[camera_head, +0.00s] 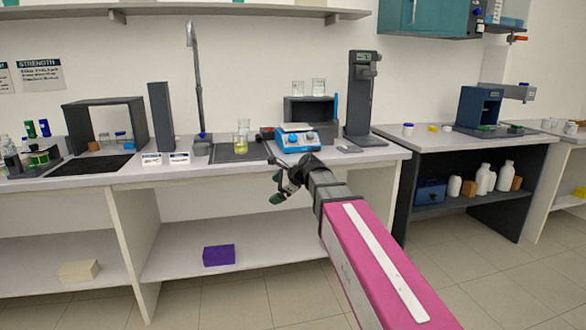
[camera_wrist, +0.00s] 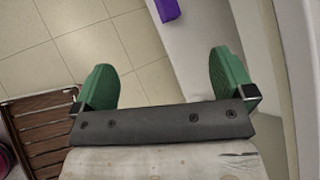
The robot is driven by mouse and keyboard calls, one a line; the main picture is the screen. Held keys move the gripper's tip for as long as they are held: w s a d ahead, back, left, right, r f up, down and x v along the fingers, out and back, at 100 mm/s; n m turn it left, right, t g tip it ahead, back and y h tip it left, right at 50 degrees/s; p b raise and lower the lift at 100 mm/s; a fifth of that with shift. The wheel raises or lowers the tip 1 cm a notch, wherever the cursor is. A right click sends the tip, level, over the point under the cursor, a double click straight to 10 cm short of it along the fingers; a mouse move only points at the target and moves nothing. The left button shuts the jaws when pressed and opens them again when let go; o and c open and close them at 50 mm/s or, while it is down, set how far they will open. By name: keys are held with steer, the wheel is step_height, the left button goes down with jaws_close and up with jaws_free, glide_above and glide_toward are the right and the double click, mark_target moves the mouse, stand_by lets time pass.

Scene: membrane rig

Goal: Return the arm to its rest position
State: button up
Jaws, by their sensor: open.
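My arm reaches out over the floor toward the bench in the head view, with its pink link in the foreground. My gripper (camera_head: 279,181) is at the bench's front edge, below the blue hotplate. In the wrist view, the two green fingers of my gripper (camera_wrist: 164,82) stand wide apart with nothing between them. Floor tiles and the bench's lower shelf show beyond the fingers.
The bench (camera_head: 215,168) carries a blue hotplate (camera_head: 297,139), a beaker with yellow liquid (camera_head: 240,145) and a tall dark stand (camera_head: 361,100). A purple box (camera_head: 219,255) lies on the lower shelf. The tiled floor (camera_head: 240,307) in front is clear.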

steer(key=s+d+f+n+g+h, duration=0.1)
steer(key=s+d+f+n+h, duration=0.2)
steer(key=s+d+f+n, duration=0.2)
steer(key=s+d+f+n+g+h, duration=0.2)
steer(key=s+d+f+n, duration=0.3)
steer(key=d+f, duration=0.6)
steer(key=s+d+f+n+g+h, duration=0.1)
steer(key=s+d+f+n+h, duration=0.2)
steer(key=f, duration=1)
steer(key=s+d+n, duration=0.2)
steer(key=s+d, duration=0.3)
steer(key=shift+s+d+f+n+h, duration=0.2)
steer(key=shift+n+h, duration=0.2)
